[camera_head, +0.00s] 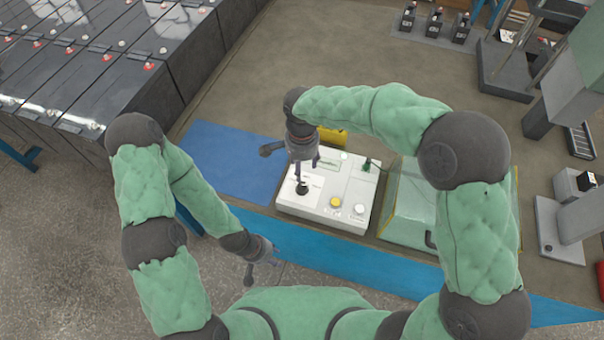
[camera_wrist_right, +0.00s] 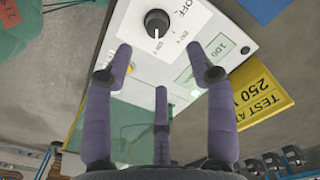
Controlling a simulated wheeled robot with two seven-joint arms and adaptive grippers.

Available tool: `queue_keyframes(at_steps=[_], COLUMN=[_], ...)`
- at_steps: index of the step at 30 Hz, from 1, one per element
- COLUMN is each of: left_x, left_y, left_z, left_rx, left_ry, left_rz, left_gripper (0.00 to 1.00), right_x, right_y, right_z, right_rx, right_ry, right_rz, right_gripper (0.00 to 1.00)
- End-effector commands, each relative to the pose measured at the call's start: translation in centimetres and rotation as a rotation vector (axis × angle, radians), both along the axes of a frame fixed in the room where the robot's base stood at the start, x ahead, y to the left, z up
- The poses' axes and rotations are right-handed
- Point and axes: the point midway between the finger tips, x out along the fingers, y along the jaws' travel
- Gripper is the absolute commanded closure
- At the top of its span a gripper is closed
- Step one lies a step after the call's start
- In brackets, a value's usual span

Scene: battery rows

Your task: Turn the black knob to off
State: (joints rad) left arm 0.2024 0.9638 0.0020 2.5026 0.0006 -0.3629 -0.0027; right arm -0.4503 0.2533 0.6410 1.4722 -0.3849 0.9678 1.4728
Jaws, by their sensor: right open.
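The black knob (camera_head: 302,188) sits on the white test box (camera_head: 342,219), at the left of its top face. In the right wrist view the knob (camera_wrist_right: 157,22) is at the top, on a white label plate (camera_wrist_right: 184,42). Its white pointer mark points down in that picture, away from the partly cut-off "OFF" lettering (camera_wrist_right: 190,10) at its upper right. My right gripper (camera_head: 308,168) is over the box close to the knob; its three fingers (camera_wrist_right: 160,72) are spread with nothing between them. My left gripper (camera_head: 265,262) hangs low by the bench's front edge, its fingers small and unclear.
The box also carries a yellow button (camera_head: 335,202) and a white button (camera_head: 359,209). A clear-sided case (camera_head: 408,205) stands to its right, a blue mat (camera_head: 232,160) lies to its left. A yellow sign (camera_wrist_right: 262,93) is beside the box. Black battery rows (camera_head: 110,60) fill the upper left.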

Motion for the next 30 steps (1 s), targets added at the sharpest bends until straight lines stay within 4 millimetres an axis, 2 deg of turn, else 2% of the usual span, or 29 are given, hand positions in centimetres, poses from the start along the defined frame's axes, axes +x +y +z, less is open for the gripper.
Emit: queue_keyframes(at_steps=[5,12,18,24,30], left_x=[-0.1,-0.1,-0.1,-0.1,-0.1], left_y=[0.0,0.0,0.0,0.0,0.0], left_z=[-0.8,-2.3,-3.0,-3.3,-3.3], left_rx=[-0.001,0.000,0.000,0.000,0.000], left_ry=[0.003,0.002,0.002,0.002,0.001], left_rz=[-0.001,-0.001,-0.001,-0.001,0.000], left_gripper=[0.60,0.60,0.60,0.60,0.60], right_x=[-0.1,-0.1,-0.1,-0.1,-0.1], right_y=[-0.1,0.0,0.0,0.0,0.0], right_z=[-2.4,-6.8,-9.4,-10.5,-10.6], right_rx=[-0.001,-0.001,-0.001,0.000,0.001], right_ry=[0.004,0.004,0.002,0.001,0.001], right_rz=[0.000,0.001,0.001,0.000,0.000], right_gripper=[0.44,0.44,0.44,0.44,0.44])
